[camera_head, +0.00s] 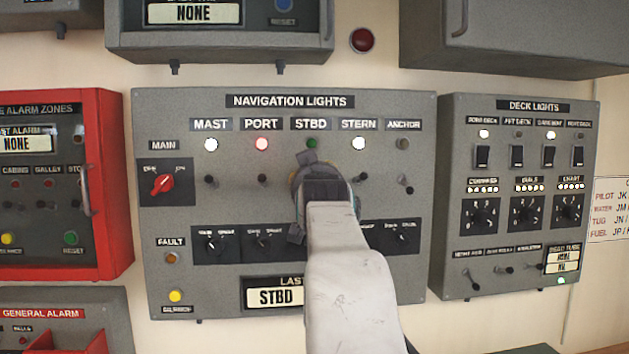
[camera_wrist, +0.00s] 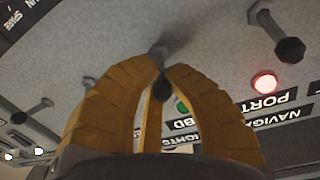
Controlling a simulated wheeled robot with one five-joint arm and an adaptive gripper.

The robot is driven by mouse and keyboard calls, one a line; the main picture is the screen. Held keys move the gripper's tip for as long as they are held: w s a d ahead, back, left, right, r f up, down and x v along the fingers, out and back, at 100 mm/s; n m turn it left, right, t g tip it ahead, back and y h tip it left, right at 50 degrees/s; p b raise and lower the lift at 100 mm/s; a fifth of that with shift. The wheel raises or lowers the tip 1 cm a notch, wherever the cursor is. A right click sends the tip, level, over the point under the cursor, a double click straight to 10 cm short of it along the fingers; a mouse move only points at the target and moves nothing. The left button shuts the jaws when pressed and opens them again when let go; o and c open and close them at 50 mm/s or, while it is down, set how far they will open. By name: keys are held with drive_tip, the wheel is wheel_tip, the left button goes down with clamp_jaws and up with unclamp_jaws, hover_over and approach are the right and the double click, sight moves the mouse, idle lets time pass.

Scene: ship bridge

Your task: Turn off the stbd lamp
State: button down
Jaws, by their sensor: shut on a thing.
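The navigation lights panel (camera_head: 380,110) has a column labelled STBD. The STBD lamp (camera_head: 312,143) is dark green and looks unlit. It also shows dark green in the wrist view (camera_wrist: 183,106), between the fingers. My gripper (camera_head: 318,165) is in front of the STBD column, and my arm hides the switch there in the head view. In the wrist view my gripper's yellow fingers (camera_wrist: 157,72) are closed around the STBD toggle switch (camera_wrist: 158,55), its tip between them.
The mast (camera_head: 210,144), port (camera_head: 261,144) and stern (camera_head: 358,143) lamps are lit; the anchor lamp (camera_head: 402,144) is dark. Neighbouring toggles, such as the port toggle (camera_wrist: 290,50), stand close on both sides. The display (camera_head: 275,296) under LAST reads STBD.

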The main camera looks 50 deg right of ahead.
drive_tip(key=shift+f+b, duration=0.2)
drive_tip(key=shift+b, duration=0.2)
drive_tip(key=b, duration=0.4)
drive_tip(key=shift+a+f+t+h, duration=0.1)
drive_tip(key=shift+f+t+h, duration=0.3)
drive_tip(key=t+h+b, duration=0.1)
drive_tip(key=b, duration=0.4)
drive_tip(key=f+t+h+b, duration=0.1)
drive_tip(key=t+h+b, duration=0.1)
drive_tip(key=b, duration=0.3)
drive_tip(key=t+h+b, duration=0.1)
drive_tip(key=b, duration=0.4)
drive_tip(key=shift+f+m+t+h+b, duration=0.3)
drive_tip(key=shift+t+b, duration=0.05)
drive_tip(key=shift+t, duration=0.05)
drive_tip(key=shift+h, duration=0.3)
drive_tip(key=c, duration=1.2)
unclamp_jaws()
drive_tip(key=shift+r, duration=0.25)
